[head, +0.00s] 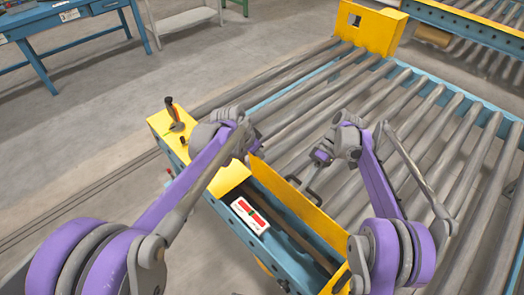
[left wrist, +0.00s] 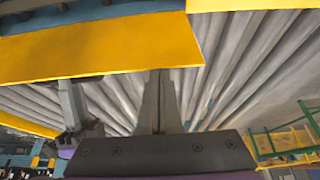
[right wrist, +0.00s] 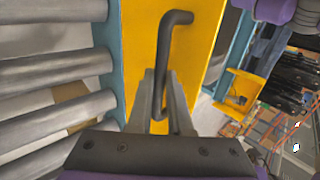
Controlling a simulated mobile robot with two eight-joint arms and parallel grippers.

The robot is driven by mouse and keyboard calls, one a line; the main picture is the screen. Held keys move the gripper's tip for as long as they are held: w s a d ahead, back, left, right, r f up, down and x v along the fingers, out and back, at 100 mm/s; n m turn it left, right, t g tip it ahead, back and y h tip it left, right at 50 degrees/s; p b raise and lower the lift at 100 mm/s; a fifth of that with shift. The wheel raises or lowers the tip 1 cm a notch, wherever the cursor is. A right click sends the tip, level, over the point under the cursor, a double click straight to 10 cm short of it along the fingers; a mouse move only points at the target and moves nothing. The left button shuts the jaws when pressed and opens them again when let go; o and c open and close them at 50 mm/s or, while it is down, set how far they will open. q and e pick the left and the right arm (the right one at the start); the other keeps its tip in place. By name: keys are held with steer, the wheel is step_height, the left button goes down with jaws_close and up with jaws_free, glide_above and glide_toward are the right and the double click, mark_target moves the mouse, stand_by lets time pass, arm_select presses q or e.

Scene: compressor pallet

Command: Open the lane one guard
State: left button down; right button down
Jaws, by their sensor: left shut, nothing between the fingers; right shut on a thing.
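The lane one guard (head: 305,208) is a long yellow panel standing along the near side of the roller conveyor. In the right wrist view its yellow face (right wrist: 140,35) carries a dark grey bent bar handle (right wrist: 164,55). My right gripper (right wrist: 160,95) is shut on the lower part of this handle. In the head view the right gripper (head: 317,163) is on the roller side of the panel. My left gripper (left wrist: 158,100) is shut and empty, with its fingertips close to a yellow panel (left wrist: 100,45); I cannot tell whether they touch.
A white block with red and green marks (head: 250,215) sits in the blue channel beside the guard. A yellow control box (head: 160,122) with a dark lever (head: 174,113) stands to its left. Grey rollers (head: 400,120) fill the right. A blue workbench (head: 50,35) stands far left. The floor between is clear.

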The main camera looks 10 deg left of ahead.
steer(key=shift+w+d+f, duration=0.15)
steer(key=shift+w+d, duration=0.05)
steer(key=c, duration=0.8)
jaws_free()
steer(key=shift+c, duration=0.2)
